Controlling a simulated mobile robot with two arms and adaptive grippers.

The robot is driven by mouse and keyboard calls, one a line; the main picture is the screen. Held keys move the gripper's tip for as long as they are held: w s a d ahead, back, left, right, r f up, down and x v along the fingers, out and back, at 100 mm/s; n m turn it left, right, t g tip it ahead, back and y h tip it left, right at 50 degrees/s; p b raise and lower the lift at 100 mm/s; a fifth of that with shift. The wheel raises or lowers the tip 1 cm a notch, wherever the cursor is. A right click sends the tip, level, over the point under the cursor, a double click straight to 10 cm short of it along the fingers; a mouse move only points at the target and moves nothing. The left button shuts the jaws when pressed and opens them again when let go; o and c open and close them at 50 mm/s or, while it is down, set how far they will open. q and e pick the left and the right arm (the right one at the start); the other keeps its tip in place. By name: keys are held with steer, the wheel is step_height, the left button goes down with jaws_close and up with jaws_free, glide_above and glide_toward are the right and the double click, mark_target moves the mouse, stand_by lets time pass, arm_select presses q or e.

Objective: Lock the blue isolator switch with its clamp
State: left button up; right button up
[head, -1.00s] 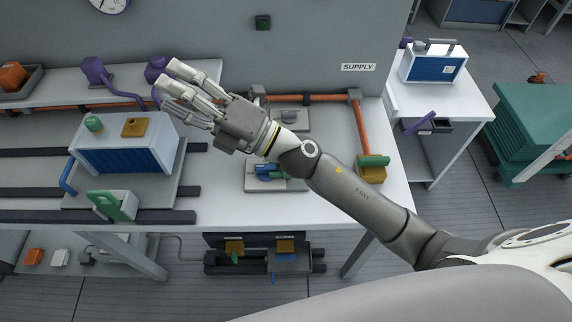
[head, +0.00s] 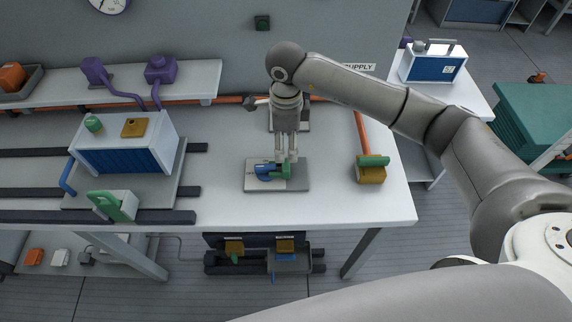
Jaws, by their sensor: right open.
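The blue isolator switch (head: 264,170) sits on a grey base plate (head: 299,184) on the white bench. A green clamp (head: 286,171) is at the right side of the blue part; whether it touches it is unclear. My right gripper (head: 286,158) points down from above, its fingertips at or just above the green clamp. It is open, and the fingers look close around the clamp's upper part. The gripper and wrist hide most of a second plate behind. My left gripper is not in view.
A blue-white box (head: 126,160) with a green knob stands at left. A green-handled block (head: 117,206) is in front of it. A yellow block with a green top (head: 371,172) is at right on an orange pipe. The bench around the plate is clear.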

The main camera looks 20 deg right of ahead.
mark_target(286, 165)
step_height(286, 165, down, 9)
steer(key=shift+f+p, duration=0.15)
steer(key=shift+p, duration=0.95)
steer(key=shift+f, duration=0.65)
